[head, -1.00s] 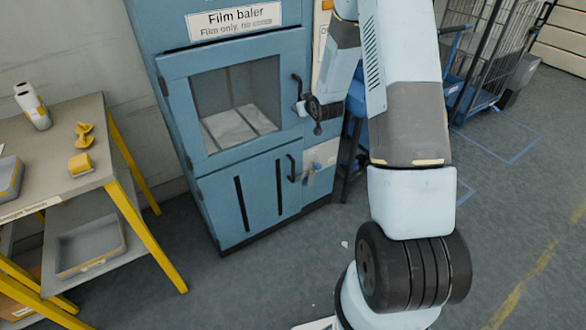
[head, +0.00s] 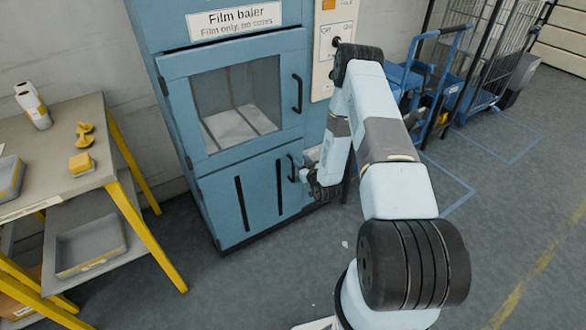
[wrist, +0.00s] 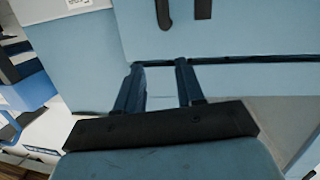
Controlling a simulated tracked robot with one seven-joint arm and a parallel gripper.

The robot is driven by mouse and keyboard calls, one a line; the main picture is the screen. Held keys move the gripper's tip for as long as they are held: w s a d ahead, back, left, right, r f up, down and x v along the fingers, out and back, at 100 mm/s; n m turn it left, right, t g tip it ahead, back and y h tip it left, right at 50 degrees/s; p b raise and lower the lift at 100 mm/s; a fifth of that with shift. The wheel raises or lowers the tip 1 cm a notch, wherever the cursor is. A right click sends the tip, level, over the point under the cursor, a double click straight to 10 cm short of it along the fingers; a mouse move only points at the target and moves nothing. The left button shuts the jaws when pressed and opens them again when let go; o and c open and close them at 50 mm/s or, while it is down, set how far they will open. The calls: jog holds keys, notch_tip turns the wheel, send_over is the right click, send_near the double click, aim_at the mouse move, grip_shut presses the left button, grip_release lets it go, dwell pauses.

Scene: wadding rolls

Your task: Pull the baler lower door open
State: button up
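The blue film baler (head: 150,60) stands at the back centre in the head view. Its lower door (head: 262,205), with two dark vertical slots, sits shut in the frame. The lower door's black handle (head: 291,168) is upright near its right edge. My gripper (head: 306,172) is low at the right of this handle, partly hidden by my arm. In the wrist view its two fingers (wrist: 159,66) are apart with nothing seen between them. A blue panel lies beyond them, with a black handle end (wrist: 163,14) above the fingertips. I cannot tell whether they touch the panel.
The upper door (head: 180,95) with its window is shut; its handle (head: 297,93) is clear. A control panel (head: 325,50) is at its right. A yellow-legged table (head: 50,140) stands left. Blue trolleys and a wire cage (head: 500,50) stand right. Floor before the baler is mostly free.

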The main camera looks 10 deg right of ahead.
jog(key=m+t, duration=0.1)
jog(key=t, duration=0.1)
send_near(294, 168)
jog(key=shift+h, duration=0.3)
jog(key=w, duration=0.3)
jog(key=w+a, duration=0.1)
jog(key=w, duration=0.6)
jog(key=shift+w+a+r, duration=0.15)
jog(key=shift+w+a, duration=0.15)
jog(key=shift+w, duration=0.1)
grip_shut()
